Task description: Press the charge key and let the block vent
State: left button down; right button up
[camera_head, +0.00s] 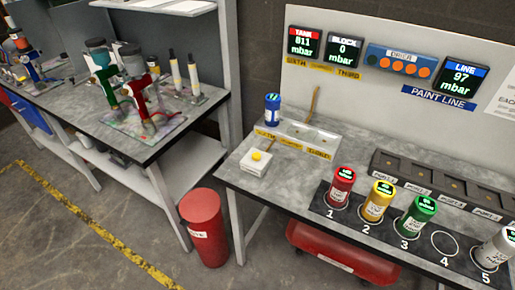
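A white box with a round yellow button (256,156), which looks like the charge key, sits at the left front of the grey worktop (300,178). Behind it, a pale fixture (308,135) with yellow labels lies flat; I cannot tell whether it is the block. The BLOCK display (344,48) reads 0 mbar. The TANK display (304,45) reads 811 mbar, and the LINE display (462,78) reads 97 mbar. Neither of my grippers is in view, and nothing touches the button.
A blue canister (272,108) stands behind the button. Red (341,187), yellow (378,201), green (417,216) and grey (495,248) canisters stand in numbered spots; spot 4 (445,244) is empty. A dark rack (440,185) lies behind them. A red bin (204,228) stands between the benches.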

aim_at(256, 156)
jog(key=i, duration=1.05)
